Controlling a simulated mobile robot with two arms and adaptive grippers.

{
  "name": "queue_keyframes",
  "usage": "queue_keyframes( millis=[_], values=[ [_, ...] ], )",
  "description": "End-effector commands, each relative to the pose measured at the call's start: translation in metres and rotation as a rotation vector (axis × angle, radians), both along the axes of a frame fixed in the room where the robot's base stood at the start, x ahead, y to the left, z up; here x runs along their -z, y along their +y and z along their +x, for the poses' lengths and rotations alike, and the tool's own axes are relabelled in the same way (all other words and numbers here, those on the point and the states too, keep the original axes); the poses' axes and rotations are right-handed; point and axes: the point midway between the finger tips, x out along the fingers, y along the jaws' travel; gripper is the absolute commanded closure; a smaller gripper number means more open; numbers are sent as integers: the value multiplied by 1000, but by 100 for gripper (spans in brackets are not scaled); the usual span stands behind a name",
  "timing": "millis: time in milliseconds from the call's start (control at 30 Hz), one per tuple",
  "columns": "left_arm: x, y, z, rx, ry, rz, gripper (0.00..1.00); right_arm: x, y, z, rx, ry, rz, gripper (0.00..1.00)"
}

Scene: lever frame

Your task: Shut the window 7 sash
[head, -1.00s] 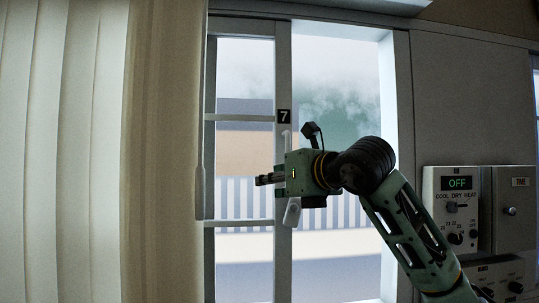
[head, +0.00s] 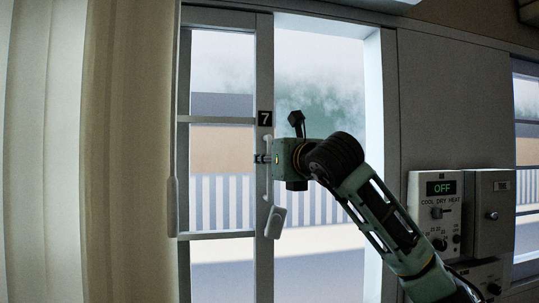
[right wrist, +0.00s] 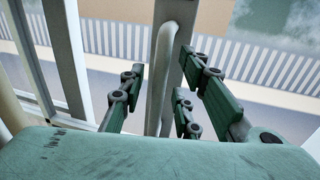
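The window 7 sash (head: 264,90) is a white framed pane with crossbars at the left of the window, with a black "7" label (head: 265,118) on its right stile. To its right the bay shows no crossbars. A pale upright handle (head: 275,220) is on that stile. My right gripper (head: 262,159) is at the handle, below the label. In the right wrist view my right gripper (right wrist: 165,90) has its fingers apart, with the handle bar (right wrist: 165,75) between them as seen from there; I cannot tell whether they touch it. My left gripper is not in view.
A cream curtain (head: 125,150) hangs left of the window. A control panel (head: 435,210) reading OFF and a grey box (head: 492,213) are on the wall at right, near my right arm.

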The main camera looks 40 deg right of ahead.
Motion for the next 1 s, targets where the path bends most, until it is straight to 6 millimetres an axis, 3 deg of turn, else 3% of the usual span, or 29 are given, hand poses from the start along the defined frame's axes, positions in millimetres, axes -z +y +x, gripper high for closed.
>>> queue_keyframes(
  millis=[267, 600, 1000],
  values=[
    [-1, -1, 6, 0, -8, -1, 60, 1, -1, 2, 0, 0, 0, 70],
    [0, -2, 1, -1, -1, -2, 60, 1, 0, 2, -1, 0, 0, 100],
    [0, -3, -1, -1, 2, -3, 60, 1, -1, 2, 0, 1, 0, 100]
  ],
)
